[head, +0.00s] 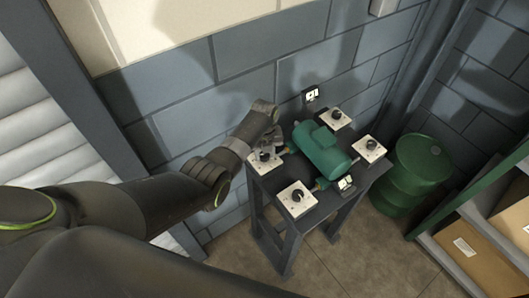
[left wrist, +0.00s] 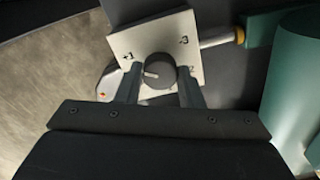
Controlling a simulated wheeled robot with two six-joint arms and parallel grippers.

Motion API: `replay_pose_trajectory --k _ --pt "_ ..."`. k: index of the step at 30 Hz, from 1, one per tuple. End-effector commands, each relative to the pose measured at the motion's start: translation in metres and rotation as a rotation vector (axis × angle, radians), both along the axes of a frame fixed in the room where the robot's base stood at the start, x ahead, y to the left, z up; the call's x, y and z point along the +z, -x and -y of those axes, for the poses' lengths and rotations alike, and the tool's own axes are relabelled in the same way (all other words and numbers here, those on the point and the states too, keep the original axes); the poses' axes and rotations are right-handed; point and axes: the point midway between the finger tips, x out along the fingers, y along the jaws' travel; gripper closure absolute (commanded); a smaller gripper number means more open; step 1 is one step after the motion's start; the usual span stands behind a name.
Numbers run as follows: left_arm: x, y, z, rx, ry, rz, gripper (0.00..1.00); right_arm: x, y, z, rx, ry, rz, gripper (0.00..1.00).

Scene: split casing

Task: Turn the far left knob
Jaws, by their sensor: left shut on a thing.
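The far left knob (head: 264,157) is dark and round, on a white square plate at the far left corner of a dark stand. In the left wrist view the knob (left wrist: 158,71) shows a white mark pointing left. Its plate (left wrist: 181,27) has small printed symbols. My left gripper (head: 267,148) reaches over this plate from the left. In the left wrist view the gripper's fingers (left wrist: 159,82) are on either side of the knob, shut on it. My right gripper is not in view.
The stand (head: 318,203) also carries a green casing (head: 320,150) in the middle and other knob plates, one near left (head: 297,200) and two on the right (head: 337,118), (head: 370,149). A green barrel (head: 415,170) and a shelf with boxes (head: 470,250) stand to the right.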

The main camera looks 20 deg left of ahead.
Motion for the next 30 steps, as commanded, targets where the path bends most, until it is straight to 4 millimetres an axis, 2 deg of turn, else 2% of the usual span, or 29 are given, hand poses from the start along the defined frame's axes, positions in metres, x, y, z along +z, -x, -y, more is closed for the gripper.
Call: replay_pose_trajectory --k 10,11,15,25,30 --pt "0.0018 -0.0018 0.0002 -0.004 0.000 0.004 0.89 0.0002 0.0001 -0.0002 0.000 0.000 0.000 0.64" --pt "0.0018 -0.0018 0.0002 -0.004 0.000 0.004 0.62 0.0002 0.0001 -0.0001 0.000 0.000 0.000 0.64" --pt "0.0012 -0.0012 0.0002 -0.003 -0.001 0.003 0.44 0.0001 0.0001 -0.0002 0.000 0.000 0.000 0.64" --pt "0.0013 -0.0006 0.0000 -0.002 0.000 0.002 0.44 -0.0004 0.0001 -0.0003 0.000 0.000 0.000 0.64" --pt "0.0102 -0.0013 0.0002 -0.002 0.000 0.004 0.44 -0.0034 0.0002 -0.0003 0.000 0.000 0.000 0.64"
